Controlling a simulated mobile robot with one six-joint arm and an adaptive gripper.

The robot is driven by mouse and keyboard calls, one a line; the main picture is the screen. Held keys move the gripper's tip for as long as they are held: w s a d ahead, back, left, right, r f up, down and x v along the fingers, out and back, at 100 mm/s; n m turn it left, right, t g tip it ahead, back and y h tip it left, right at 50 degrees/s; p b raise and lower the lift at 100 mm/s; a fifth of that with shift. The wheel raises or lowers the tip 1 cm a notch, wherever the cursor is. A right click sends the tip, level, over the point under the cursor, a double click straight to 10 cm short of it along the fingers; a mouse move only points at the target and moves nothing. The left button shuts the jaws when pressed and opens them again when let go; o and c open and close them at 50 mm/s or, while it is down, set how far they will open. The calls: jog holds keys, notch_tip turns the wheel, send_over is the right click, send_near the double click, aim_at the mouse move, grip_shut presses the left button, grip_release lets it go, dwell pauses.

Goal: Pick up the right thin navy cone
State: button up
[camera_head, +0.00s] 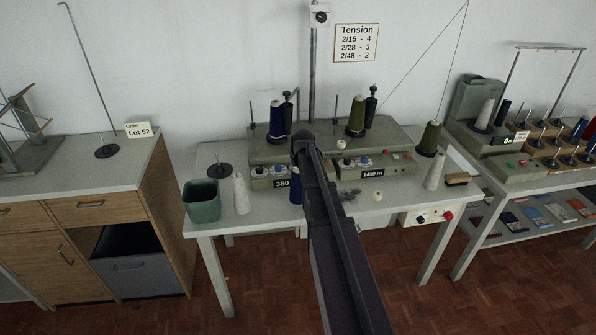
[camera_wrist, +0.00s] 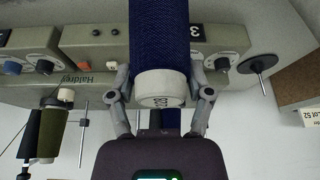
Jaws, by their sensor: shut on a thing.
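In the wrist view, which looks upside down, my gripper (camera_wrist: 165,90) is shut on the white end of a navy cone (camera_wrist: 160,35). One finger lies on each side of that end. In the head view a navy cone (camera_head: 296,190) shows just left of my arm, in front of the winding machine; my arm hides part of it. I cannot tell whether its foot touches the table. Another navy cone (camera_head: 275,122) stands at the left on the machine, and some navy shows behind my gripper in the wrist view (camera_wrist: 171,120).
The winding machine (camera_head: 385,163) fills the back of the white table (camera_head: 215,218). A green bin (camera_head: 201,203), white cones (camera_head: 241,195) and a black disc stand at the left. Olive cones (camera_head: 429,138) and a white cone (camera_head: 434,171) stand at the right.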

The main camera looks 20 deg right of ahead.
jog(key=shift+r+p, duration=0.65)
jog(key=shift+r, duration=0.3)
jog(key=s+a+r+p, duration=0.1)
jog(key=s+a, duration=0.1)
jog(key=s, duration=0.5)
jog(key=s+a, duration=0.2)
jog(key=s, duration=0.6)
jog(key=shift+s+r+p, duration=0.3)
jog(key=shift+r+p, duration=0.05)
jog(key=shift+d, duration=0.1)
notch_tip(320, 180, up, 12)
jog(key=p, duration=1.2)
jog(key=shift+s+f, duration=0.1)
